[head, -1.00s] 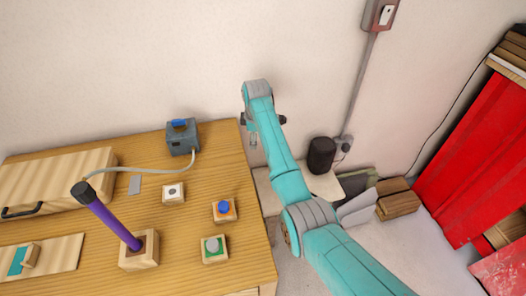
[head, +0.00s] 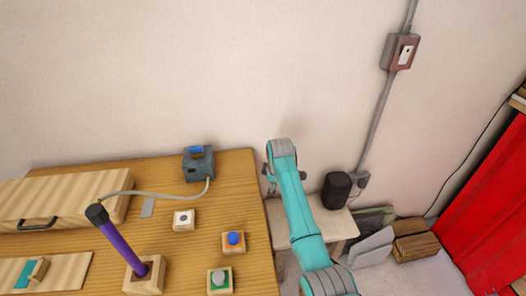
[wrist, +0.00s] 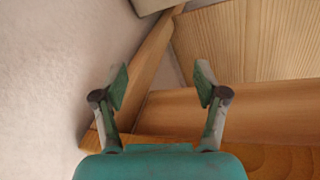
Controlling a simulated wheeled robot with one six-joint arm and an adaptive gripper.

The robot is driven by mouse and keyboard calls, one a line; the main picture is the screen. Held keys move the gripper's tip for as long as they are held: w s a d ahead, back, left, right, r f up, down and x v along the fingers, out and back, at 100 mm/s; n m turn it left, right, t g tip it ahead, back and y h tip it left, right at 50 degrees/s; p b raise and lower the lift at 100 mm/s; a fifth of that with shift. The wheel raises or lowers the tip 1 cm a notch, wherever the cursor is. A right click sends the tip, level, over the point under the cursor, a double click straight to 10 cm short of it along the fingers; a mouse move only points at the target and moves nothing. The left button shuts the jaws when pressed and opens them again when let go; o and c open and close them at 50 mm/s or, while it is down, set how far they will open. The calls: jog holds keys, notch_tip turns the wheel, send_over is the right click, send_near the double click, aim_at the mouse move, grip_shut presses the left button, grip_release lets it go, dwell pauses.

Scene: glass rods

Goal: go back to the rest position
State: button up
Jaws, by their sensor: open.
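My gripper (wrist: 161,88) is open in the wrist view, its two fingers apart with nothing between them. In the head view my teal arm reaches away from the camera, and its end is at the right side of the wooden table (head: 205,215), close to the wall. The fingers there are mostly hidden behind the arm. In the wrist view wooden boards and edges lie beyond the fingers, with the pale wall at the left.
The table holds a purple rod (head: 122,247) standing tilted in a wooden block, a blue-grey device (head: 198,165) with a hose, and several small button blocks. Right of my arm are a black cylinder (head: 336,190) on a low shelf and a wall switch box (head: 401,52).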

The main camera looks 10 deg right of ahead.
jog(key=s+d+f+m+t, duration=0.1)
jog(key=s+f+m+t, duration=0.2)
jog(key=s+f, duration=1.25)
jog(key=s+d+f+m+t, duration=0.1)
jog(key=s+f+m, duration=0.1)
jog(key=s, duration=0.7)
jog(key=s+d+f+m+t, duration=0.1)
jog(key=s+f+m+t, duration=0.1)
jog(key=s, duration=0.7)
jog(key=s+r+m+t, duration=0.15)
jog(key=s+r, duration=0.35)
jog(key=s, duration=0.5)
jog(key=s+r+m+t, duration=0.1)
jog(key=s+r+m, duration=0.1)
jog(key=s+r, duration=0.5)
jog(key=s+r+m+t, duration=0.3)
jog(key=s+r, duration=1.1)
jog(key=r, duration=0.3)
jog(key=shift+d, duration=0.4)
